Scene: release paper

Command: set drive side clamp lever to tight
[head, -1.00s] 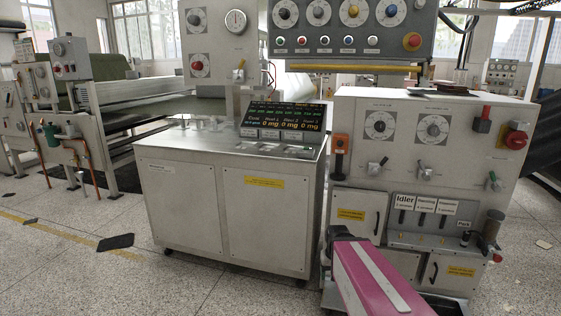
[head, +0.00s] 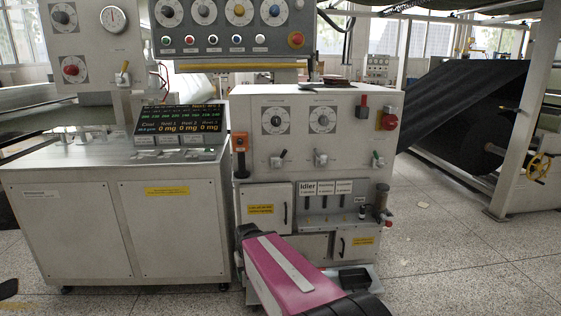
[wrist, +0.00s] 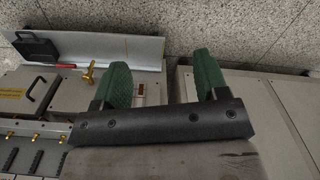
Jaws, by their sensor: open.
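I cannot tell any lever as the drive side clamp lever; no such label is readable. The grey cabinet (head: 340,100) carries several small levers: one at left (head: 277,160), one in the middle (head: 320,158) and a green-handled one at right (head: 377,159). A black roll stand (head: 516,160) with a yellow handwheel (head: 539,166) is at the far right. My gripper shows in the wrist view (wrist: 163,75), with two green fingers spread apart and nothing between them. It points down over the cabinet and floor. In the head view my magenta arm link hides the cabinet's lower front.
A wide grey console (head: 120,225) with a screen (head: 180,118) stands at the left. An upper panel (head: 230,35) with dials and buttons hangs above.

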